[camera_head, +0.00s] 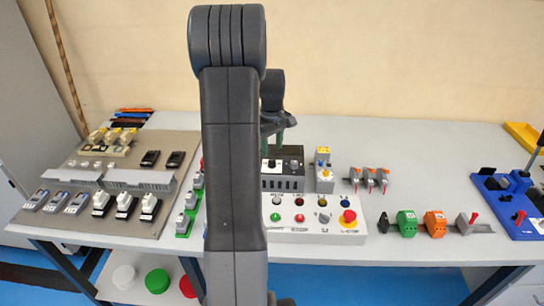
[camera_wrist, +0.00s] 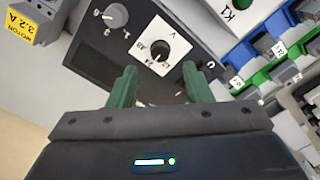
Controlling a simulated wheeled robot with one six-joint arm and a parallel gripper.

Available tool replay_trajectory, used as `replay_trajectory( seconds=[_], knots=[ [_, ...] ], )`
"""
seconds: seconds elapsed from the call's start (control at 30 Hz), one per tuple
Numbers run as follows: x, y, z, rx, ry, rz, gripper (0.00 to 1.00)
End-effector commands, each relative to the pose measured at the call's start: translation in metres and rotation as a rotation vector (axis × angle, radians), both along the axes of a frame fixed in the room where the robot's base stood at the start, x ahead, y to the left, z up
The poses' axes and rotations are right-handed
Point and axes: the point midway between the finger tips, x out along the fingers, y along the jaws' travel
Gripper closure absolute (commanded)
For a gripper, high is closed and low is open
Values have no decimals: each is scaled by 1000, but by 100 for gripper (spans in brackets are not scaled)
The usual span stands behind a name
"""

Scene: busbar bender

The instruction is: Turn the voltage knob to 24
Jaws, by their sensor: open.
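The voltage knob (camera_wrist: 160,68) is a black knob on a white square plate marked V, with small numbers around it, on the dark top of a box (camera_wrist: 118,48). I cannot tell which number it points to. My gripper (camera_wrist: 160,85) is open, its two green fingers pointing at the plate, one on each side of the knob's lower part. I see no contact with the knob. In the head view the box (camera_head: 283,184) stands behind the white button panel, partly hidden by my arm. My gripper (camera_head: 278,138) is above it there.
A grey knob (camera_wrist: 116,15) sits beside the voltage knob on the same box. A white panel (camera_head: 322,232) with buttons and a red emergency stop (camera_head: 348,217) lies in front. A grey module with a yellow label (camera_head: 324,178) stands close at right.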

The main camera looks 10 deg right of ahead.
Motion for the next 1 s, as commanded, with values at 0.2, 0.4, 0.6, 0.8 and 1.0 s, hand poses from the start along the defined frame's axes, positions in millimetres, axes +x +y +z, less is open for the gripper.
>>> replay_trajectory(
  seconds=[0.2, 0.4, 0.6, 0.8, 1.0],
  knots=[
    [1, 0, 50, -1, -5, 0, 55],
    [0, 0, 76, 0, -1, 0, 55],
    [0, 0, 84, 0, -1, 0, 55],
    [0, 0, 84, 0, 0, 0, 55],
    [0, 0, 74, 0, 4, 0, 55]
  ],
)
